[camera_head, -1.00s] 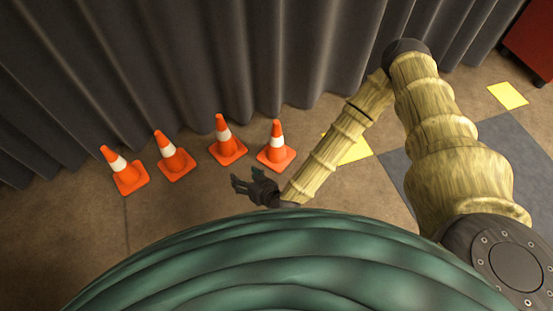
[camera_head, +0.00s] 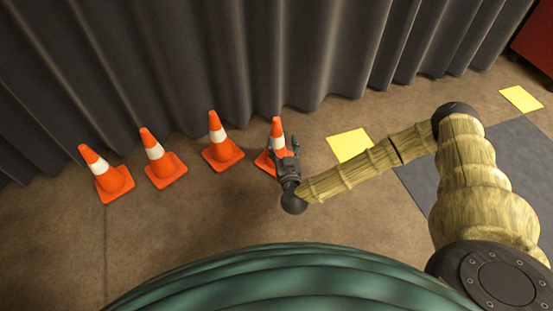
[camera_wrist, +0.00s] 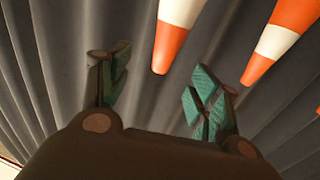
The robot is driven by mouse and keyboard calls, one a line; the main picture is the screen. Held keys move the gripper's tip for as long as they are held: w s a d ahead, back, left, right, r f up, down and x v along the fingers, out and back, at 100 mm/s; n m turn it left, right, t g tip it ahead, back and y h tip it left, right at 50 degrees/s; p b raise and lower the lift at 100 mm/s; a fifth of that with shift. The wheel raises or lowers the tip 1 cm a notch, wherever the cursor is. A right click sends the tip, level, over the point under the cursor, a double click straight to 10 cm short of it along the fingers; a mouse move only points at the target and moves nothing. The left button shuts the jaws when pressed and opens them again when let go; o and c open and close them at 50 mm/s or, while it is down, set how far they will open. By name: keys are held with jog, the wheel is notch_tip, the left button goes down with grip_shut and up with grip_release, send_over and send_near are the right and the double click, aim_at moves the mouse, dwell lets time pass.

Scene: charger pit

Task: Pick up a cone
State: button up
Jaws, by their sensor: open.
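Several orange cones with white bands stand in a row on the floor. The rightmost cone (camera_head: 277,125) is partly hidden by my gripper (camera_head: 284,145). My gripper is open, its fingers pointing toward that cone; the head view does not show whether they are around it or in front of it. The other cones stand to its left: one beside it (camera_head: 220,138), another (camera_head: 158,155), and the far left one (camera_head: 105,175). In the wrist view, two inverted-looking cones (camera_wrist: 176,35) (camera_wrist: 275,42) show beyond my open, empty gripper (camera_wrist: 160,90), with a visible gap.
A dark pleated curtain (camera_head: 240,60) hangs close behind the cones. Yellow floor squares (camera_head: 349,144) (camera_head: 521,98) and a dark mat (camera_head: 490,150) lie to the right. A red object (camera_head: 537,45) stands at the far right. The floor before the cones is clear.

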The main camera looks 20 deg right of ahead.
aim_at(277, 129)
jog(key=w, duration=0.1)
jog(key=w+b, duration=0.1)
jog(key=w, duration=0.2)
jog(key=shift+w+d+b, duration=0.3)
jog(key=shift+d+b, duration=0.05)
jog(key=shift+w+a+f+b, duration=0.1)
jog(key=shift+w+f+b, duration=0.05)
jog(key=shift+w+b, duration=0.45)
jog(key=shift+w+f+b, duration=0.15)
jog(key=shift+w+b, duration=1)
jog(key=shift+w, duration=0.3)
jog(key=shift+w+r, duration=0.3)
jog(key=shift+w, duration=0.3)
jog(key=c, duration=1.2)
grip_shut()
jog(key=shift+r, duration=0.1)
